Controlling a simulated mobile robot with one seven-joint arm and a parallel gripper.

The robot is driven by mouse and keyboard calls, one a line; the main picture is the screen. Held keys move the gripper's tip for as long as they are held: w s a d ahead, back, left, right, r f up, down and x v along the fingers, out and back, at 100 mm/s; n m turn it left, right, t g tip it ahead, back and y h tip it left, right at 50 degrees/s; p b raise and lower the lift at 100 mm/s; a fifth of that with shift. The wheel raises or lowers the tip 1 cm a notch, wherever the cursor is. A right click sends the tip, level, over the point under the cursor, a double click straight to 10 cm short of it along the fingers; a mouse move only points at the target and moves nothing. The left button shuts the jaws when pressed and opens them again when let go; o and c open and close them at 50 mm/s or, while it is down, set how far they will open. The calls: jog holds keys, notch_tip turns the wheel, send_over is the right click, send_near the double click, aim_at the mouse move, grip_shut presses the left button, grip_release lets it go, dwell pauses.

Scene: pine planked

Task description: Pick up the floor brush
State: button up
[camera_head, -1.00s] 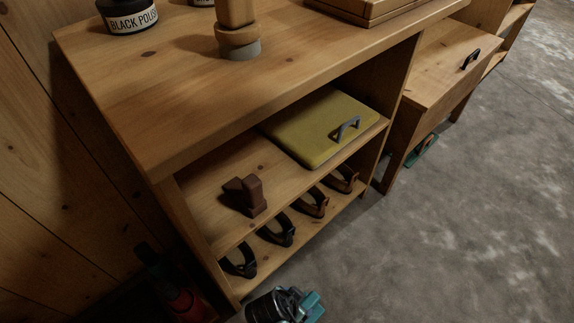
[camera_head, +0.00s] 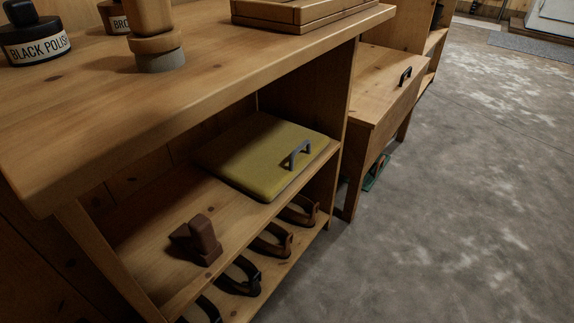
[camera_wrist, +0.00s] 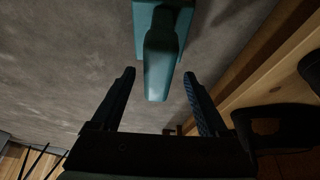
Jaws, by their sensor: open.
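In the wrist view a teal block with a tapering handle, which looks like the floor brush (camera_wrist: 160,60), shows against the grey floor at the top middle. Its handle end points toward my gripper (camera_wrist: 159,78). My gripper is open, its two dark fingers on either side of the handle end in the picture, with a gap on both sides. I cannot tell how far off the handle is in depth. The head view does not show my gripper. A teal item (camera_head: 373,175) there lies under the drawer unit, partly hidden by a leg; I cannot tell if it is the same thing.
A wooden shelf unit (camera_head: 215,78) stands at the left, with a yellow lidded box (camera_head: 250,160), a brown block (camera_head: 197,240) and several strapped brushes (camera_head: 240,275). A drawer unit (camera_head: 385,95) stands beyond it. Concrete floor (camera_head: 460,200) is open at the right.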

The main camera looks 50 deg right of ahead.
jog(key=b+x, duration=0.3)
jog(key=x, duration=0.1)
jog(key=shift+s+a+f, duration=0.15)
jog(key=shift+a, duration=0.1)
grip_shut()
